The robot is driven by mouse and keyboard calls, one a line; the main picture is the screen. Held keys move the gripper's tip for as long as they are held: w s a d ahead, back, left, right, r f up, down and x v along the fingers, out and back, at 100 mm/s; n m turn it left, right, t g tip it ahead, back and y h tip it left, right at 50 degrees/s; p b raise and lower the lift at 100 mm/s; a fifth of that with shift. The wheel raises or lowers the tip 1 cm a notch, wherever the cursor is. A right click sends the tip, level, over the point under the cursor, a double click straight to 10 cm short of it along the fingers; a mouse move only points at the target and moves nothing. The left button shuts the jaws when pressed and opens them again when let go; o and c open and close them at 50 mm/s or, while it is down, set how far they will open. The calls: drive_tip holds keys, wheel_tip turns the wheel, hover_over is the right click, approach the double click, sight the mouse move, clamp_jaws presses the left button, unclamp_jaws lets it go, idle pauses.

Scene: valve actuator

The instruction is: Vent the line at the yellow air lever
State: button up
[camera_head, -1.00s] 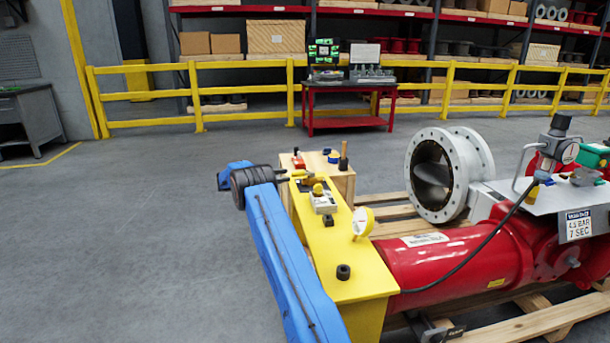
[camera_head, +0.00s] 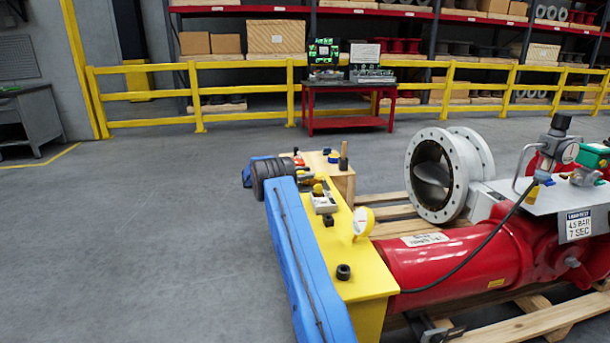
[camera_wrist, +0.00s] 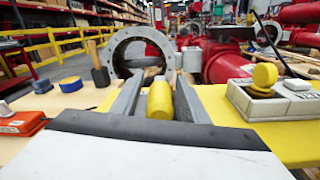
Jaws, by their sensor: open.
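The yellow air lever (camera_wrist: 160,101) shows in the wrist view as a rounded yellow grip between the two grey fingers of my gripper (camera_wrist: 158,98). The fingers are open, one on each side of it; whether either touches it I cannot tell. The lever's base is hidden behind the gripper body. In the head view the lever (camera_head: 312,178) is a small yellow piece at the far end of the yellow panel (camera_head: 362,275), with my blue arm's dark wrist just left of it.
A grey box with a round yellow knob (camera_wrist: 265,76) sits right of my gripper. A white gauge (camera_head: 362,222) stands on the panel. A wooden crate top holds a mallet (camera_wrist: 97,66), blue tape (camera_wrist: 71,84) and a red item (camera_wrist: 22,123). The red actuator (camera_head: 455,262) lies right; open floor is left.

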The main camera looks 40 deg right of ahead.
clamp_jaws()
drive_tip(key=shift+s+r+n+t+h, duration=0.1)
drive_tip(key=shift+n+t+h, duration=0.2)
drive_tip(key=shift+t, duration=0.1)
drive_tip(key=shift+s+a+n+t, duration=0.1)
drive_tip(key=shift+n+t, duration=0.2)
drive_tip(key=n+t, duration=0.1)
drive_tip(key=t, duration=0.1)
drive_tip(key=s+n+t+h, duration=0.1)
drive_tip(key=t, duration=0.1)
drive_tip(key=shift+a+n, duration=0.1)
drive_tip(key=shift+n, duration=0.3)
drive_tip(key=shift+s+n+t, duration=0.25)
drive_tip(key=shift+n+t, duration=0.65)
drive_tip(key=shift+t, duration=0.65)
drive_tip(key=shift+s+n+t, duration=0.2)
drive_tip(key=shift+n+t, duration=0.7)
drive_tip(key=shift+t, duration=0.95)
